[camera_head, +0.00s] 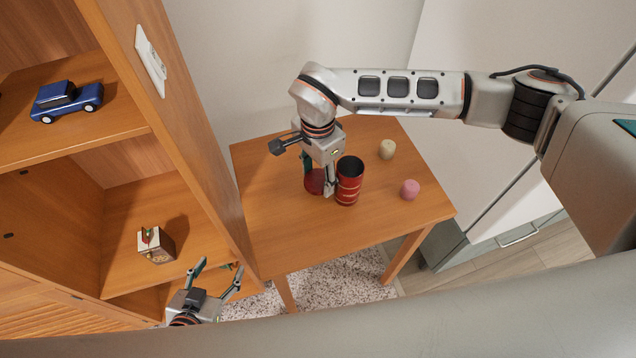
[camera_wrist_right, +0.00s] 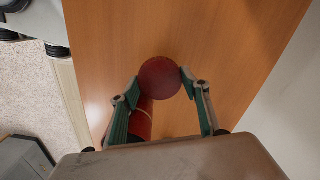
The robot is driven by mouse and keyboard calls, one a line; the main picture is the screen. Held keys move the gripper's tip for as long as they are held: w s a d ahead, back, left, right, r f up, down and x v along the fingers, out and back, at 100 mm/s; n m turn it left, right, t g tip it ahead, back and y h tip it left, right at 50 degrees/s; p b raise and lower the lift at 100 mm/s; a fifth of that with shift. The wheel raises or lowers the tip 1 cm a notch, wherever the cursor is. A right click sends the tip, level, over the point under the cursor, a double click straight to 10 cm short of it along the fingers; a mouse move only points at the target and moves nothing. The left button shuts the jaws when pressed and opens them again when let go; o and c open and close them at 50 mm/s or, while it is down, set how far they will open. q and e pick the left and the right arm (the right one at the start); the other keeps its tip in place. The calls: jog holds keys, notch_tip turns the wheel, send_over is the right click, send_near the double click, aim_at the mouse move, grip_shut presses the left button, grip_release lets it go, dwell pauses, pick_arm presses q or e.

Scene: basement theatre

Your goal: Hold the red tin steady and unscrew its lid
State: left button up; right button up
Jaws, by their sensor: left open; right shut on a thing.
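The red tin (camera_head: 348,184), with pale bands, stands upright on the wooden table. Its top looks dark and open. A round red lid (camera_head: 313,183) is beside the tin, apart from its top. My right gripper (camera_head: 318,186) is shut on the lid, which also shows between the fingertips in the right wrist view (camera_wrist_right: 160,77). There the tin (camera_wrist_right: 141,122) is partly hidden behind a finger. Whether the lid touches the table is unclear. My left gripper (camera_head: 217,270) is open and empty, low by the shelf, well away from the tin.
A cream candle-like piece (camera_head: 387,149) and a pink one (camera_head: 410,189) stand on the wooden table (camera_head: 283,240) to the right of the tin. The shelf (camera_head: 195,215) at left holds a blue toy car (camera_head: 66,101) and a small decorated box (camera_head: 156,245). The table's front left is clear.

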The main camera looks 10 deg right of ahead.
aim_at(318, 179)
jog(key=shift+f, duration=1.8)
jog(key=shift+f, duration=0.1)
jog(key=o, duration=1.2)
jog(key=shift+o, duration=0.2)
jog(key=shift+r, duration=0.4)
notch_tip(318, 179, up, 11)
jog(key=shift+r, duration=0.2)
